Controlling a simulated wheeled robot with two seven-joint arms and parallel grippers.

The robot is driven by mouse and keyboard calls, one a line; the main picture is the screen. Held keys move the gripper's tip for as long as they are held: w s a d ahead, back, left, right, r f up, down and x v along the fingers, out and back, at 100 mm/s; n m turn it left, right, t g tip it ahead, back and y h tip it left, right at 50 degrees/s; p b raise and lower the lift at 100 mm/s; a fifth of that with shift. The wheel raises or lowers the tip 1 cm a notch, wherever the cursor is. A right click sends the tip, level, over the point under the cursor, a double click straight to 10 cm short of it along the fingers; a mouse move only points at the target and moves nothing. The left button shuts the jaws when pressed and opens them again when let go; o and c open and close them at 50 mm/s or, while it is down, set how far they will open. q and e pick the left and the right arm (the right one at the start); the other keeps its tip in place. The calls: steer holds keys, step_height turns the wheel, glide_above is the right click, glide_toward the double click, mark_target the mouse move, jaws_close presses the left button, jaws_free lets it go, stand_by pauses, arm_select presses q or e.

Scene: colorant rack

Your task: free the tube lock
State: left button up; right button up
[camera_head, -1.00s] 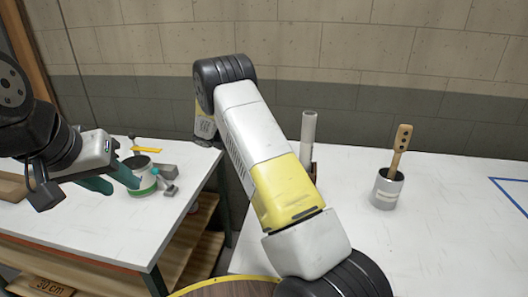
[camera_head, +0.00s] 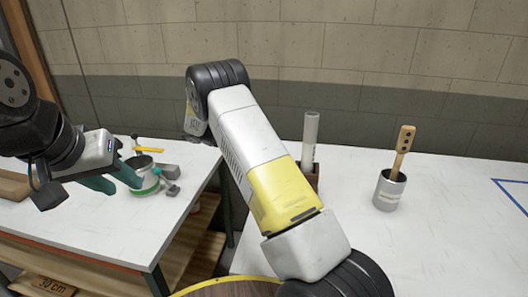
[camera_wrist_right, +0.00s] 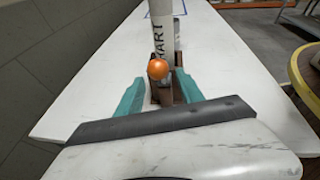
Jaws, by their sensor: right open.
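A pale tube (camera_head: 311,132) stands upright in a dark brown holder (camera_head: 317,176) on the right-hand table. In the right wrist view the tube (camera_wrist_right: 163,38) carries dark lettering, and an orange ball knob (camera_wrist_right: 158,69) sits in front of it at the brown holder (camera_wrist_right: 166,94). My right gripper (camera_wrist_right: 159,80) is open, its teal fingers on either side of the knob's line. I cannot tell how far the knob is from the fingertips. In the head view my right arm hides its own fingers. My left gripper (camera_head: 121,177) is over the left table, teal fingers apart, beside a jar.
The white jar with a green band (camera_head: 146,182) stands on the left table, with a yellow-handled tool (camera_head: 148,150) by it. A metal cup (camera_head: 388,193) holding a wooden stick (camera_head: 402,150) stands right of the tube. A wall runs behind. The right table's front is largely clear.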

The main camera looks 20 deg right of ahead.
steer(key=v, duration=0.3)
steer(key=shift+w+a+r, duration=0.1)
steer(key=shift+a, duration=0.15)
